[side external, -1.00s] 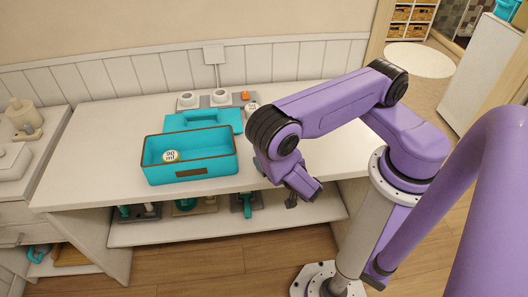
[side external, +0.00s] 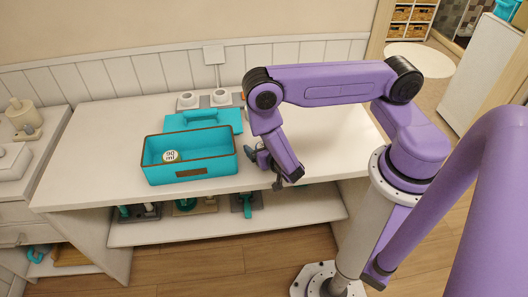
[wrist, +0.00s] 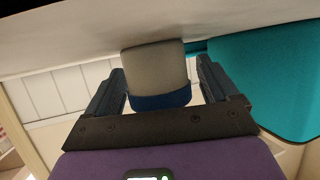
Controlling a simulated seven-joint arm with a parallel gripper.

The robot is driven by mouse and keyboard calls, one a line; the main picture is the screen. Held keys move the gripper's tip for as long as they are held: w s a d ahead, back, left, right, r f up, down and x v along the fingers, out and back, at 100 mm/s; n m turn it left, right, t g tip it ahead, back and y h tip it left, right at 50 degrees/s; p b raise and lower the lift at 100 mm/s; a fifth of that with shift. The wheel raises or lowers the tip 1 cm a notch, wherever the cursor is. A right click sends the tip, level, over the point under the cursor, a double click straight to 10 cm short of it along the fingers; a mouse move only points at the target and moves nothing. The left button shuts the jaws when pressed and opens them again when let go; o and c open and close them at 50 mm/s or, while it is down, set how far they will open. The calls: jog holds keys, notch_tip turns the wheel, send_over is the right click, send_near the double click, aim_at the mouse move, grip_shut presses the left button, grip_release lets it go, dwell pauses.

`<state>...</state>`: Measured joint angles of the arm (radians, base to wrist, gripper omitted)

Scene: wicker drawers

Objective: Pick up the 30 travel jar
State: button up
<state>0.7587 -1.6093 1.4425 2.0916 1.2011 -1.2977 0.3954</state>
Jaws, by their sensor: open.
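In the wrist view a small jar-like object (wrist: 152,68), pale grey with a dark blue band, is between the two fingers of my gripper (wrist: 160,78). The fingers are apart, with a visible gap on its left; I cannot tell whether the right finger touches it. Its label is not readable. In the side view my gripper (side external: 262,158) hangs low over the counter, right of the teal basket, partly hidden by my arm. The jar at its fingers cannot be made out there. A round white lid with dark lettering (side external: 171,156) shows inside the basket; its number is unclear.
The open teal basket (side external: 190,170) stands left of my gripper, with a flat teal piece with a handle (side external: 203,120) behind it. White round holders (side external: 187,100) stand by the wall. A teal surface (wrist: 265,75) is close on the right in the wrist view. The right counter is clear.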

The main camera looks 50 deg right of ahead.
jog(key=c, duration=1.1)
jog(key=shift+r, duration=0.1)
